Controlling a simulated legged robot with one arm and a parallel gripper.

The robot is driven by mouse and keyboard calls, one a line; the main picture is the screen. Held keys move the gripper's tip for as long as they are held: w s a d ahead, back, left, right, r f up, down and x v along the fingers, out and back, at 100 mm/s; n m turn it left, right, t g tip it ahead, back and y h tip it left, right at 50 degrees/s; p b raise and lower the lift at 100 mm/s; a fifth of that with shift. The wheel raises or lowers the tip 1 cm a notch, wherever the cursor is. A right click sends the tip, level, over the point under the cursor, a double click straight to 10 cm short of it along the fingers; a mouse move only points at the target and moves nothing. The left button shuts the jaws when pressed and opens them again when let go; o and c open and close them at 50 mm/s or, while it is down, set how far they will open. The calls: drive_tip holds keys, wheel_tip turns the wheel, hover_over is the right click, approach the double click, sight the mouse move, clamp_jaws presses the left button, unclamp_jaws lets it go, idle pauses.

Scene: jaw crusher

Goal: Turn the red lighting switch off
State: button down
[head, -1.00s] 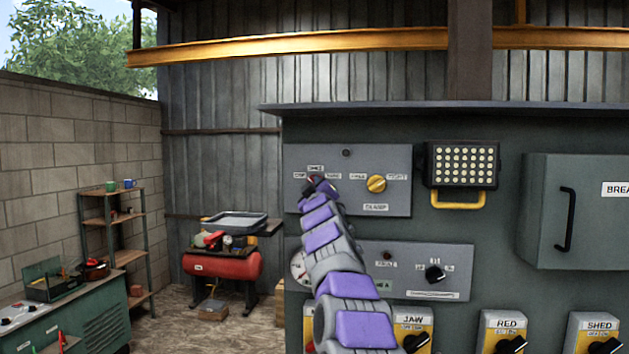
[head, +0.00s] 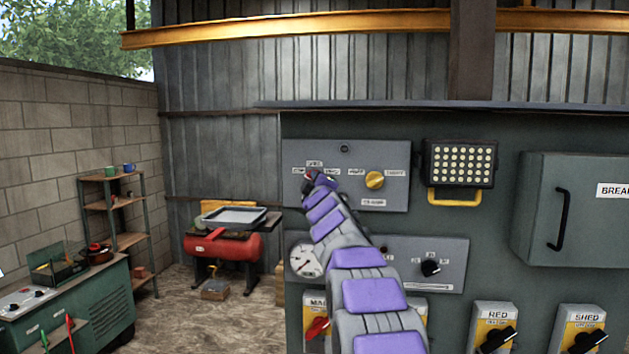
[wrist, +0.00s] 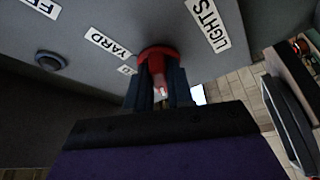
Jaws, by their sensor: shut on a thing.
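The red lighting switch (wrist: 157,56) is a red knob on the grey panel, seen in the wrist view beside the labels "LIGHTS" and "YARD". My gripper (wrist: 160,90) has its dark fingers on both sides of the knob's grip and is shut on it. In the head view my gripper (head: 314,182) is at the left part of the upper grey panel (head: 395,203) and hides most of the knob. The direction the knob points is hard to tell.
A yellow knob (head: 374,180) sits on the same panel to the right. A lamp (head: 460,164) and a breaker cabinet (head: 575,210) are further right. Below are a lower panel (head: 455,260), a gauge (head: 306,260) and several rotary switches, including one labelled "RED" (head: 495,330).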

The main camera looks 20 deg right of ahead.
idle(0.4)
drive_tip(key=c, duration=1.1)
unclamp_jaws()
drive_tip(key=shift+w+a, duration=0.1)
drive_tip(key=b+v, duration=0.7)
drive_tip(key=v, duration=1)
drive_tip(key=shift+a+f, duration=0.1)
